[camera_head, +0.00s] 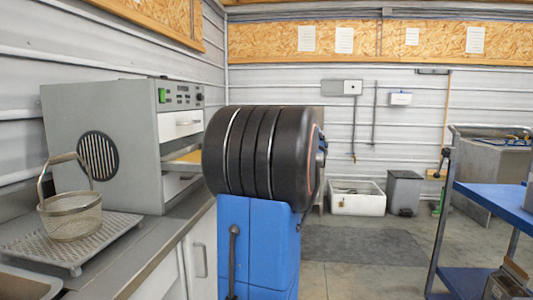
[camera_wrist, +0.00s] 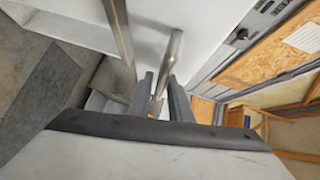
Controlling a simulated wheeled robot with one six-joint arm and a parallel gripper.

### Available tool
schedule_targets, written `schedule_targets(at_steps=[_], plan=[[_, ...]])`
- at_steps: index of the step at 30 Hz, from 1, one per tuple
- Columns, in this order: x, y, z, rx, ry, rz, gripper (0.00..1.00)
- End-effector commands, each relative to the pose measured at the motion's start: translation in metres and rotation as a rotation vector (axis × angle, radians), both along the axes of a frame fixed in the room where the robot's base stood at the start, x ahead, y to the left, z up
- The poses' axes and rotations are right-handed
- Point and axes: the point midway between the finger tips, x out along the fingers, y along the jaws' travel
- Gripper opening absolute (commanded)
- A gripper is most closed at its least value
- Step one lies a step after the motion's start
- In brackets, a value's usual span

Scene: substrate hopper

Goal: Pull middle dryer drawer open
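The grey dryer (camera_head: 105,140) stands on the counter at the left in the head view, its drawers facing right. The middle drawer (camera_head: 183,157) is out from the body and shows its tan inside; its front end is hidden behind a large dark ribbed cylinder. The top drawer (camera_head: 183,124) looks closed. In the wrist view a metal bar handle (camera_wrist: 168,62) lies between the dark fingers of my gripper (camera_wrist: 161,82), close against a white front. The fingers look closed on it. A second bar (camera_wrist: 118,40) is to the left. My gripper is not visible in the head view.
A wire basket (camera_head: 70,212) sits on a perforated tray (camera_head: 75,246) on the counter. A blue-shelved cart (camera_head: 495,205) stands at the right. A white tub (camera_head: 357,199) and grey bin (camera_head: 404,190) stand by the far wall. Floor between is clear.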

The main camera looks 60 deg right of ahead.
Motion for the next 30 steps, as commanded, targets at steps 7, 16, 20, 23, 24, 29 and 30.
schedule_targets(at_steps=[7, 16, 20, 23, 24, 29, 30], plan=[[-0.029, 0.012, 0.005, -0.002, 0.000, -0.004, 0.18], [-0.081, 0.033, 0.012, -0.001, 0.000, -0.004, 0.18], [-0.102, 0.042, 0.015, -0.001, 0.001, -0.005, 0.18], [-0.117, 0.048, 0.018, -0.001, 0.001, -0.005, 0.18], [-0.122, 0.051, 0.019, -0.001, 0.000, -0.003, 0.18], [-0.142, 0.059, 0.021, 0.001, 0.000, -0.004, 0.18], [-0.145, 0.061, 0.021, 0.001, 0.000, -0.003, 0.18]])
